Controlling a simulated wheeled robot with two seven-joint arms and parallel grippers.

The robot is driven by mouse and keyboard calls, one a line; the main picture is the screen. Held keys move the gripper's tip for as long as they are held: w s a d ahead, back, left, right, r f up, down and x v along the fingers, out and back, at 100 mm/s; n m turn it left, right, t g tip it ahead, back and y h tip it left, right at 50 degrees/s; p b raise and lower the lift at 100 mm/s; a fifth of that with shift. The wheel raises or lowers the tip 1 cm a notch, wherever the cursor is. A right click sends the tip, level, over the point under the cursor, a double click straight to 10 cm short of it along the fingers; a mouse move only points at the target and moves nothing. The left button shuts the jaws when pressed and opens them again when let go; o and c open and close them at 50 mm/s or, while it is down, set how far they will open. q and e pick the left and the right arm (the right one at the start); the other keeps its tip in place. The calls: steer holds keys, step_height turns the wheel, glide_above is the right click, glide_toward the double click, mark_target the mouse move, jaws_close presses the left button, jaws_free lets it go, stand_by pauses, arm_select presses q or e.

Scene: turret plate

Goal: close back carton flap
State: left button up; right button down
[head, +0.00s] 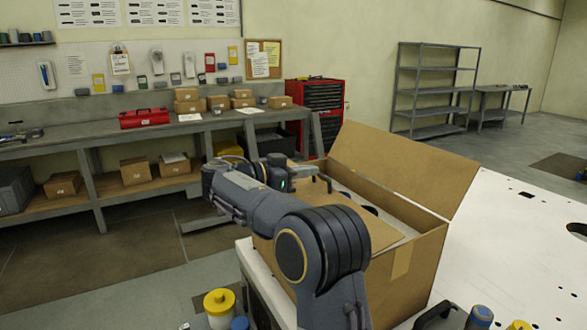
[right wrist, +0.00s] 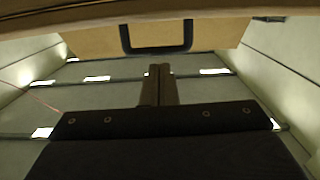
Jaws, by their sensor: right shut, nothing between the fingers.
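An open brown carton (head: 405,275) stands on the white table. Its back flap (head: 400,165) stands up, leaning outward over the far right side. Another flap (head: 345,226) lies low over the near part of the opening. Pale content and dark rounded items show inside. My right arm reaches across the front of the carton. My right gripper (head: 308,178) is at the carton's far left corner, apart from the raised back flap. In the right wrist view, the fingers (right wrist: 160,85) are shut together and empty, below a brown panel (right wrist: 215,32). My left gripper is not seen.
A white plate with holes (head: 510,240) extends to the right of the carton. A yellow-lidded container (head: 219,308) and small tools stand at the front edge. A workbench with boxes (head: 190,100), a red tool chest (head: 322,97) and shelving (head: 435,90) stand behind.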

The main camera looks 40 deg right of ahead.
steer(key=shift+d+f, duration=0.25)
steer(key=shift+s+d+f+y+b, duration=0.15)
steer(key=shift+d+f+y+b, duration=0.1)
steer(key=shift+f+y+b, duration=0.15)
steer(key=shift+d+f+y, duration=0.1)
steer(key=shift+f+y, duration=0.1)
steer(key=shift+y, duration=0.1)
steer(key=shift+r, duration=0.15)
